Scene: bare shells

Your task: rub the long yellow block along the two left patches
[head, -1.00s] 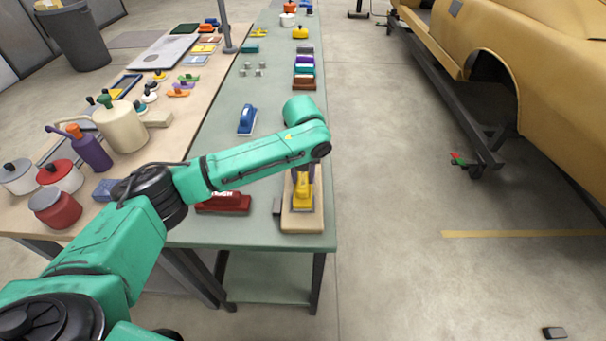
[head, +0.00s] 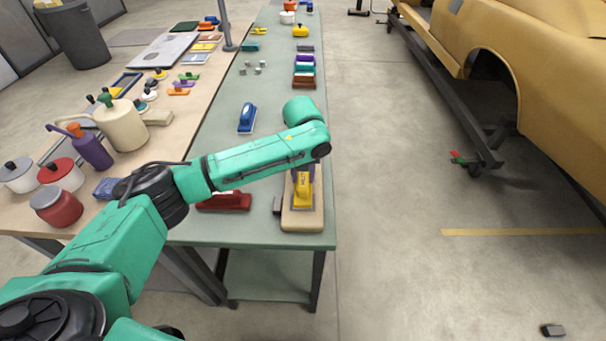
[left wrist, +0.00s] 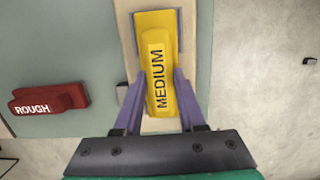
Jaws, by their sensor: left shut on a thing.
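The long yellow block (head: 303,194), marked MEDIUM, lies lengthwise on a pale wooden board (head: 302,224) at the near right corner of the green table. It also shows in the left wrist view (left wrist: 157,45). My left gripper (left wrist: 159,76) is shut on it, with a purple finger on each long side. In the head view the gripper (head: 303,174) is partly hidden under my green forearm. The block looks flat on the board or very close to it; contact is unclear. I cannot clearly make out the patches; the block and my arm cover much of the board.
A red block marked ROUGH (left wrist: 48,98) lies left of the board. A blue-handled block (head: 247,117) and a row of coloured blocks (head: 304,70) are farther along the table. A wooden bench with pots (head: 119,125) is at left. Open floor lies right of the table.

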